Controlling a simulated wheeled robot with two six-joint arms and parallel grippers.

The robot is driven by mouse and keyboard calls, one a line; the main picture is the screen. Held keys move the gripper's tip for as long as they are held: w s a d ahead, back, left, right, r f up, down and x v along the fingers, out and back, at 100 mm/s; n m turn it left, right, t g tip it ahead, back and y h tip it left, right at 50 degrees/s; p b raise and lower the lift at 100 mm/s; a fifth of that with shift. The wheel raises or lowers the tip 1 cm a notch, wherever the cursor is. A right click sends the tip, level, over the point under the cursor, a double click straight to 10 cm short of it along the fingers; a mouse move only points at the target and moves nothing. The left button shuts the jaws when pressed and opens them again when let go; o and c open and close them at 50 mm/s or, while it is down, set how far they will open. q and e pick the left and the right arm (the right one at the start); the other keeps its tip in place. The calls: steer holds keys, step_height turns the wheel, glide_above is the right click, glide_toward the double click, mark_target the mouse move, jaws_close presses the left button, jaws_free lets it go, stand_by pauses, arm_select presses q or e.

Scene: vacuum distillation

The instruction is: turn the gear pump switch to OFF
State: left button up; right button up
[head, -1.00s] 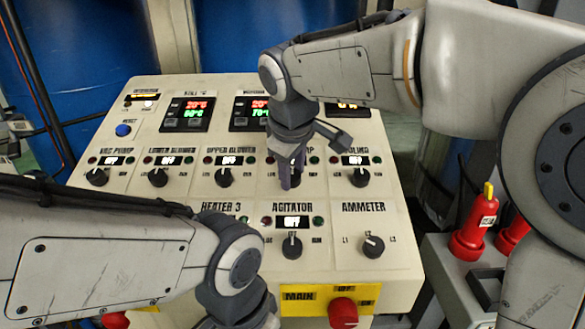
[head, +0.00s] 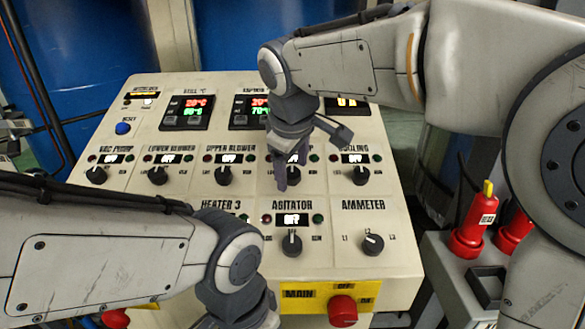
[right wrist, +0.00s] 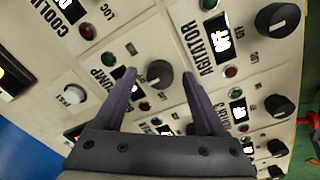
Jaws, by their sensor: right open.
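The gear pump switch (right wrist: 159,74) is a round black knob on the sloped cream panel, beside lettering that reads PUMP in the right wrist view. My right gripper (right wrist: 159,72) is open, with one dark purple finger on each side of this knob; I cannot tell whether either finger touches it. In the head view my right gripper (head: 289,174) points down at the panel and hides most of the switch and its label. The pump's small display (right wrist: 140,93) is partly covered by a finger, and its text is unreadable. The left gripper's fingers are out of the picture.
The cooling knob (head: 360,175) is close on the right and the upper blower knob (head: 223,175) on the left. The agitator knob (head: 292,244) and ammeter knob (head: 372,244) are below. A red main switch (head: 342,311) sits at the lower edge.

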steer(key=v, duration=1)
